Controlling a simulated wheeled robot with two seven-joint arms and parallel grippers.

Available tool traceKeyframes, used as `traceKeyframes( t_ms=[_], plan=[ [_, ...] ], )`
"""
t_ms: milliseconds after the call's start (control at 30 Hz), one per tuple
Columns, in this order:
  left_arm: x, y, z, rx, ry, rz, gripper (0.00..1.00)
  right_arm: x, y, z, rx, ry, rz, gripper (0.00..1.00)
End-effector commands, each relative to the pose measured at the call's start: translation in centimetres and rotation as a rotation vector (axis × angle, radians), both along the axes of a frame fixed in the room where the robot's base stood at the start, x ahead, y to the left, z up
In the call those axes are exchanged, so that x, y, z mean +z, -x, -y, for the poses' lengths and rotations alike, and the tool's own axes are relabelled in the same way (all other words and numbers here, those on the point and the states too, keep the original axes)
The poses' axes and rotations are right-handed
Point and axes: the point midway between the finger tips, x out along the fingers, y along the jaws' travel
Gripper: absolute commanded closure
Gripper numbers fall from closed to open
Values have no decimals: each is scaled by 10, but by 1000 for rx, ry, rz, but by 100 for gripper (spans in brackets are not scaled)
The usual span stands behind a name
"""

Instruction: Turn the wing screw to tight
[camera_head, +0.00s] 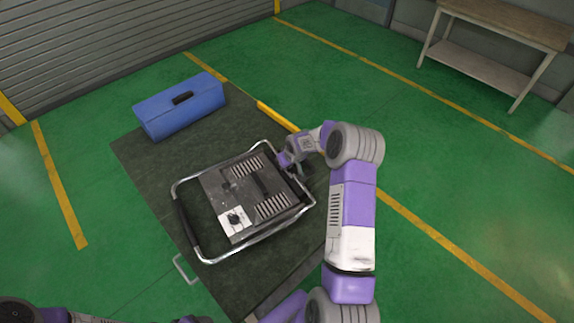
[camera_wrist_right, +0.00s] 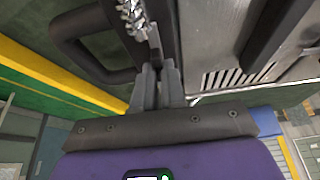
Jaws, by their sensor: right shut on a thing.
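The heating unit (camera_head: 232,191) is a dark grey box with vents and a white panel, set inside a chrome tube frame with a black handle. My right gripper (camera_head: 289,162) is at the unit's far right side, by the frame. In the right wrist view, my gripper's two grey fingers (camera_wrist_right: 158,72) are close together on a small metal piece, which looks like the wing screw (camera_wrist_right: 155,45). Bright metal threads (camera_wrist_right: 133,14) show just beyond it. The fingers hide part of the screw, so its turn angle is unclear. My left gripper is not clearly visible; only left arm parts show at the bottom edge.
The unit rests on a dark mat (camera_head: 140,160). A blue toolbox (camera_head: 182,107) stands behind it to the left. A metal handle (camera_head: 185,269) is at the mat's left edge. A workbench (camera_head: 500,25) stands far right. Green floor around is open.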

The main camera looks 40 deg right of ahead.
Motion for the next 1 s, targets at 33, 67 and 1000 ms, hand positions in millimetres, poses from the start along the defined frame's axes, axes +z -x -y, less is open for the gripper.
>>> traceKeyframes(
  t_ms=[33,67,1000],
  plan=[
    [-5,0,0,0,0,0,38,-1,-1,0,-14,2,1,100],
    [-8,0,0,0,0,0,38,-1,-1,-1,-25,2,2,100],
    [-82,0,0,0,0,0,38,-1,-2,-2,-840,3,0,100]
  ],
)
